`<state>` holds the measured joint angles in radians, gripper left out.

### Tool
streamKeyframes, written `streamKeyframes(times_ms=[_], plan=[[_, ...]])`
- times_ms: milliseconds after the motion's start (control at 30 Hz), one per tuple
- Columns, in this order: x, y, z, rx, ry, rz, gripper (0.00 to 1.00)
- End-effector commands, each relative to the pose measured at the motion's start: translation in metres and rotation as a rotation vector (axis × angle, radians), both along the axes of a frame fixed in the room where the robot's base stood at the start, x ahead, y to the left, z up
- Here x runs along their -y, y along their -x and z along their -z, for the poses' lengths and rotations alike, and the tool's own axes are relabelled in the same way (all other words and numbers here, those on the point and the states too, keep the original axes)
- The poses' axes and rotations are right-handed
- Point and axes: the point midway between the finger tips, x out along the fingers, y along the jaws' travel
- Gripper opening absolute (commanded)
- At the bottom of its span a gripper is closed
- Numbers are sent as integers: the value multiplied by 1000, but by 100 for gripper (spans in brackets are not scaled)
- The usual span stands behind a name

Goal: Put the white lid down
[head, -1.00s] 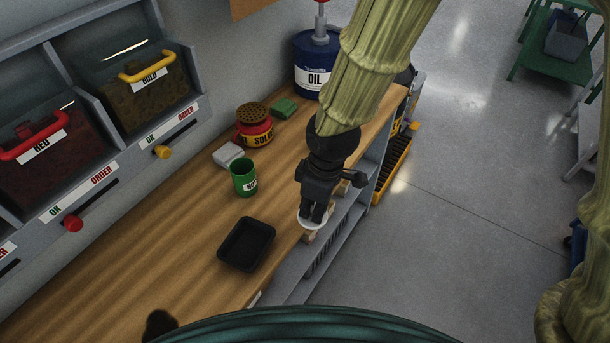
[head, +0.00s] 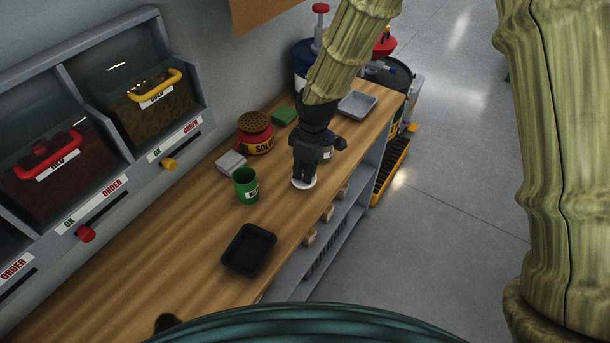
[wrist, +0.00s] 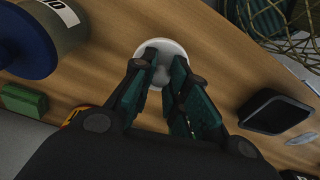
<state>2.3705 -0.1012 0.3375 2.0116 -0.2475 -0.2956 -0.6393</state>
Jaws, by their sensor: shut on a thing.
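The white lid (head: 301,184) is a small round disc under my gripper (head: 304,176) in the head view. My gripper is shut on it, low over the wooden bench (head: 205,255). In the wrist view the lid (wrist: 166,44) lies flat between the fingertips (wrist: 163,76), and the fingers cover part of it. I cannot tell whether its underside touches the bench top.
A green cup (head: 246,187) and a black tray (head: 249,249) stand nearby. A red solvent can (head: 255,135), green block (head: 284,116) and grey tray (head: 357,104) are farther back. A blue-topped jar (wrist: 25,40) is near my gripper. Bare wood surrounds the lid.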

Motion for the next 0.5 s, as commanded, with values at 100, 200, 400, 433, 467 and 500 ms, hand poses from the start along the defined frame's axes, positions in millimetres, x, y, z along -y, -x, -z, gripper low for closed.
streamKeyframes(times_ms=[100, 200, 400, 433, 467, 500], plan=[[0, 1, 8, -3, 2, 0, 6], [1, 1, 18, -3, 2, 1, 6], [0, 1, 32, 0, 1, 1, 6], [0, 1, 32, 0, 0, 1, 6], [0, 1, 32, 0, 0, 1, 6], [0, 1, 32, 0, 0, 1, 6]])
